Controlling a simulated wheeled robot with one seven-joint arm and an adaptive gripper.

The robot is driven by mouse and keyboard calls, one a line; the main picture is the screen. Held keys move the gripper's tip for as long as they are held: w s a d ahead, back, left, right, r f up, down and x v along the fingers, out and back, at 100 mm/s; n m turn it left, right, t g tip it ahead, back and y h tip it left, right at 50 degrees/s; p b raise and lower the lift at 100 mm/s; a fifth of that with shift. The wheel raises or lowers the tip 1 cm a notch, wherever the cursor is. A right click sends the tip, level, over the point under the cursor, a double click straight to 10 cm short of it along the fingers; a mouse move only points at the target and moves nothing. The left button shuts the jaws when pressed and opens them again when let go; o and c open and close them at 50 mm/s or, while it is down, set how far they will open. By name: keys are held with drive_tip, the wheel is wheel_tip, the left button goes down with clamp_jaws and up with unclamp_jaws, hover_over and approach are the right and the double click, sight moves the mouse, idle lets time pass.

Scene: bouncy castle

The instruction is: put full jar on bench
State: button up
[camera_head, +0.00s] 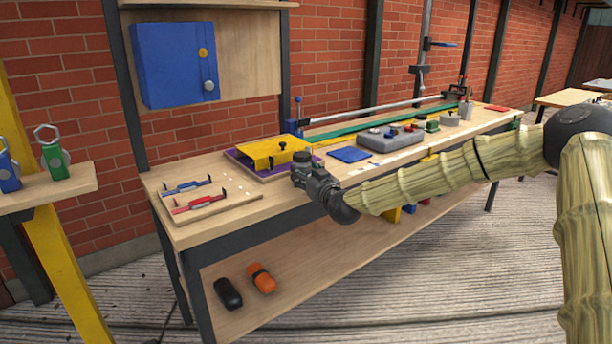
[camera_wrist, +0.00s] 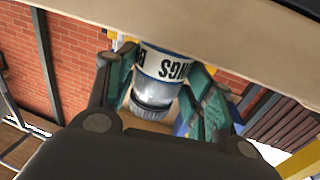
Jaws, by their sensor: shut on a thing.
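My gripper (camera_head: 308,172) is at the front edge of the wooden bench (camera_head: 262,207), right of the yellow block on a purple base. In the wrist view my gripper (camera_wrist: 160,68) has its green-padded fingers on both sides of a jar (camera_wrist: 158,88), shut on it. The jar has a white and blue label with dark letters, a clear part and a grey ribbed lid. The lettering is upside down in the picture. I cannot make out the jar in the head view. A pale wooden surface (camera_wrist: 235,38) crosses the top of the wrist view, close to the jar.
A tray (camera_head: 215,207) with red and blue tools lies at the bench's left. Black (camera_head: 228,293) and orange (camera_head: 261,278) items lie on the lower shelf.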

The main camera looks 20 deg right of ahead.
drive_tip(key=o, duration=1.2)
drive_tip(key=shift+s+r, duration=0.1)
drive_tip(key=shift+s, duration=0.05)
drive_tip(key=s+d+p, duration=0.1)
drive_tip(key=s+d, duration=0.1)
drive_tip(key=s, duration=1)
drive_tip(key=s+a+f+g, duration=0.35)
drive_tip(key=s+f, duration=0.25)
drive_tip(key=f, duration=0.5)
drive_tip(key=s+a+f+g, duration=0.2)
drive_tip(key=s+a+f, duration=0.3)
drive_tip(key=f, duration=0.5)
drive_tip(key=s+a+f+g, duration=0.25)
drive_tip(key=s+f, duration=0.35)
drive_tip(key=f, duration=0.5)
drive_tip(key=s+d+f+g+h, duration=0.1)
drive_tip(key=s+f+g, duration=0.2)
drive_tip(key=s, duration=0.8)
drive_tip(key=s+d+f+m+g+h, duration=0.1)
drive_tip(key=s+d+f+g, duration=0.1)
drive_tip(key=s+f, duration=0.6)
drive_tip(key=s+d+f+m+g, duration=0.1)
drive_tip(key=s+f+g, duration=0.3)
drive_tip(key=s, duration=1.1)
drive_tip(key=shift+d+f+g+h, duration=0.25)
drive_tip(key=shift+f+g+h, duration=0.15)
drive_tip(key=shift+f, duration=0.3)
